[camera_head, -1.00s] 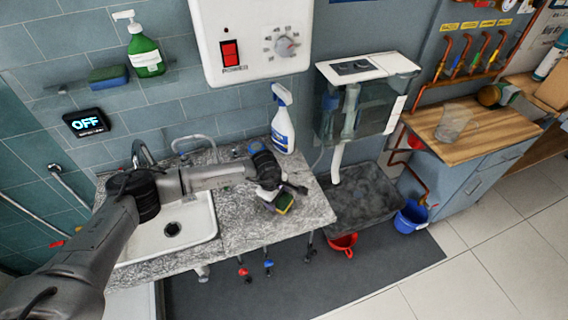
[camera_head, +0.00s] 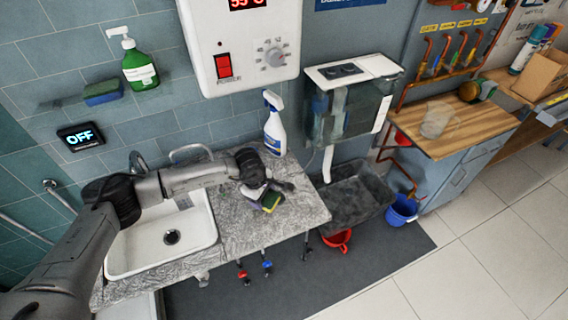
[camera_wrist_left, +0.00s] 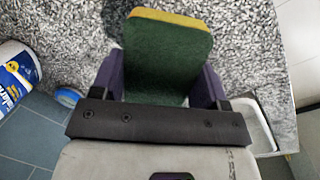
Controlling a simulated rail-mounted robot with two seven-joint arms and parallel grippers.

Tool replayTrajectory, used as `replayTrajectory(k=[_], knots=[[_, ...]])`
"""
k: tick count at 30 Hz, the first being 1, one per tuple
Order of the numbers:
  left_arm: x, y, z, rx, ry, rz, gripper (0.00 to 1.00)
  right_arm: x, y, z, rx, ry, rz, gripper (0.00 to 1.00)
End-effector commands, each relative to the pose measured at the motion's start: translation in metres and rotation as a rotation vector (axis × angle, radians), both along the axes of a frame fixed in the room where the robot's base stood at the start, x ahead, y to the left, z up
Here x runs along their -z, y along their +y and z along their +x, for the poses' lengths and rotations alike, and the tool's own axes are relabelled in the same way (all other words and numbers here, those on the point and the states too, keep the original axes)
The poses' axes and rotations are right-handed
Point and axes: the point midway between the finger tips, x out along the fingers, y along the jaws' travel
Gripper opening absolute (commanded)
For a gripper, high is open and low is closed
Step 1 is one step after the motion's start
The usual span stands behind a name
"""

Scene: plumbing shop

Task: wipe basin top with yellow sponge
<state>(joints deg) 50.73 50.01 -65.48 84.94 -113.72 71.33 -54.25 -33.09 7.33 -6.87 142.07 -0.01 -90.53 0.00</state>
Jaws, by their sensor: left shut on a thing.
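The yellow sponge (camera_head: 271,202), with a green scouring side, is in my left gripper (camera_head: 266,196) over the right part of the grey speckled basin top (camera_head: 240,222). In the left wrist view the sponge (camera_wrist_left: 168,50) stands between the two purple fingers, its green face toward the camera and its yellow edge against the speckled top (camera_wrist_left: 245,40). It is at or very near the surface; I cannot tell if it touches. The white sink basin (camera_head: 150,240) is left of the gripper. My right gripper is not in view.
A white spray bottle (camera_head: 274,125) stands at the back of the top, behind the gripper. A faucet (camera_head: 140,163) rises behind the sink. A blue-green sponge (camera_head: 102,92) and a green soap bottle (camera_head: 139,65) sit on the wall shelf. A dark tub (camera_head: 352,200) is to the right.

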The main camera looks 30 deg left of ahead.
Motion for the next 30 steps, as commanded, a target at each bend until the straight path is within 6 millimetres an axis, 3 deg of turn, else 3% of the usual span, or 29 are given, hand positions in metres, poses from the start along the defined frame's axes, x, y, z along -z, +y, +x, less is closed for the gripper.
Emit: replayTrajectory(k=[9,24,30], knots=[[-0.025,0.001,0.0,-0.001,-0.001,0.0,0.47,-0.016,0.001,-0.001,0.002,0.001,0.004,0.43],[-0.029,0.0,0.0,-0.001,-0.001,0.0,0.47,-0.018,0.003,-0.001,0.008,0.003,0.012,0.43],[-0.042,-0.009,-0.006,0.001,0.0,-0.001,0.47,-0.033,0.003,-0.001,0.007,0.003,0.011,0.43]])
